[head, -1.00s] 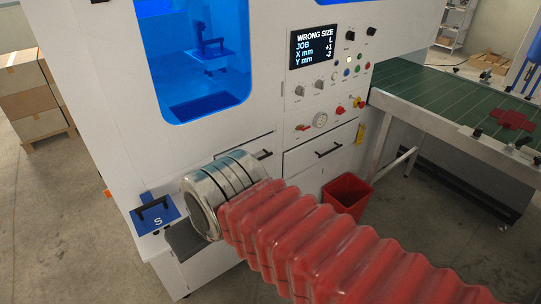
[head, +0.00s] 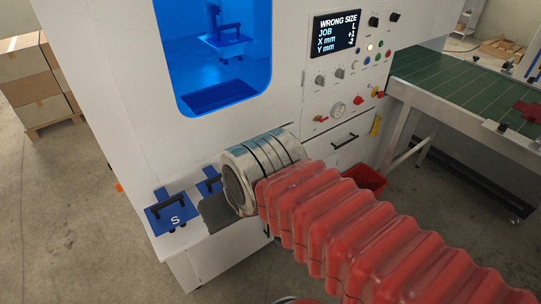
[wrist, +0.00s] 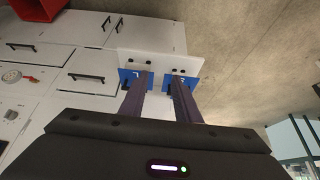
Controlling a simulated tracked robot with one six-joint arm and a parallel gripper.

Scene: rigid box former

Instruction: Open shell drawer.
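The white machine front has drawers with black bar handles. One closed drawer (head: 330,151) shows right of my arm in the head view. In the wrist view, tilted and nearly upside down, a drawer front (wrist: 78,92) with a black handle lies left of my fingers, and another drawer (wrist: 30,48) lies further left. Both look shut. No label shows which is the shell drawer. My gripper (wrist: 158,82) is open and empty, its two dark fingers apart in front of two blue plates. In the head view my arm hides the fingers and part of the machine front.
A blue plate marked S (head: 170,213) and a second blue plate (head: 208,182) with black handles sit at the machine's lower left. A red bin (head: 366,180) stands right of my arm. A green conveyor (head: 450,75) is at right.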

